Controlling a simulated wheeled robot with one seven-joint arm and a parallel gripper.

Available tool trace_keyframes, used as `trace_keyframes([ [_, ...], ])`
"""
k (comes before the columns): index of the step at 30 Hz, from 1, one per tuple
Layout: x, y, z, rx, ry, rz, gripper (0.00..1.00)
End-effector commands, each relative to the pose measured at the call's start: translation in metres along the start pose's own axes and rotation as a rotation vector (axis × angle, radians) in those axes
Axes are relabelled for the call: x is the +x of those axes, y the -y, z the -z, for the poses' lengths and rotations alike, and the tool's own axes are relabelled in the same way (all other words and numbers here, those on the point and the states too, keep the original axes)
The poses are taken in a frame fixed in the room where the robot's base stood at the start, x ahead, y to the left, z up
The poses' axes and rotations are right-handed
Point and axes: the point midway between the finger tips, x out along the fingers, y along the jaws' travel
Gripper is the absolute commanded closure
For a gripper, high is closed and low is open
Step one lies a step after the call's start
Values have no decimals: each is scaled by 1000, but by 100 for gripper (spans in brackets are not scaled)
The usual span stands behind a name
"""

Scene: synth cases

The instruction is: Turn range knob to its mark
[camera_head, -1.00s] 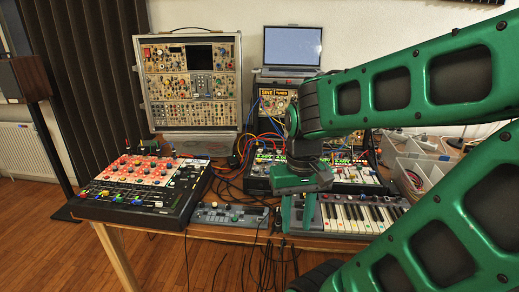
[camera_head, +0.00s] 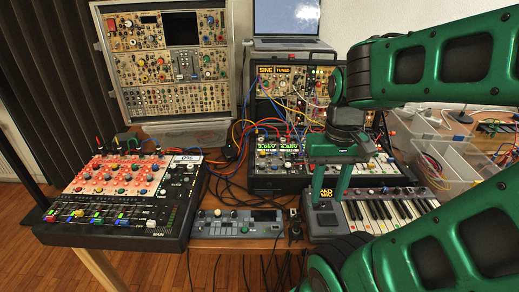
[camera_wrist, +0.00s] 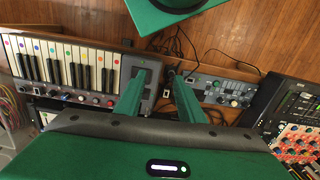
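I cannot tell which knob is the range knob; no label or mark for it is readable. Knobs show on the red-panelled mixer (camera_head: 120,178) at left, the small grey controller (camera_head: 236,222) at front centre, and the keyboard (camera_head: 375,210). My gripper (camera_head: 328,200) points down over the keyboard's left end, its two green fingers apart with nothing between them. In the wrist view my gripper (camera_wrist: 158,78) is also open, above the gap between the keyboard (camera_wrist: 72,70) and the grey controller (camera_wrist: 222,88). Contact with anything below cannot be told.
A tall modular synth case (camera_head: 168,75) stands at the back left. A laptop (camera_head: 288,22) sits on a second case (camera_head: 285,80). Patch cables (camera_head: 240,135) hang over the centre. Clear plastic bins (camera_head: 440,150) stand at right. Loose cables hang off the table's front edge.

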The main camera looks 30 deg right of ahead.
Motion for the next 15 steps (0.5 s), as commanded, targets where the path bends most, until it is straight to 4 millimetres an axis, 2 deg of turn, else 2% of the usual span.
trace_keyframes([
  [2, -6, 2, 10, -33, -6, 1, 65],
  [5, -15, 3, 40, -125, -3, -1, 65],
  [9, -30, 20, 94, -325, 0, -2, 65],
  [15, -40, 51, 176, -649, 4, 0, 65],
])
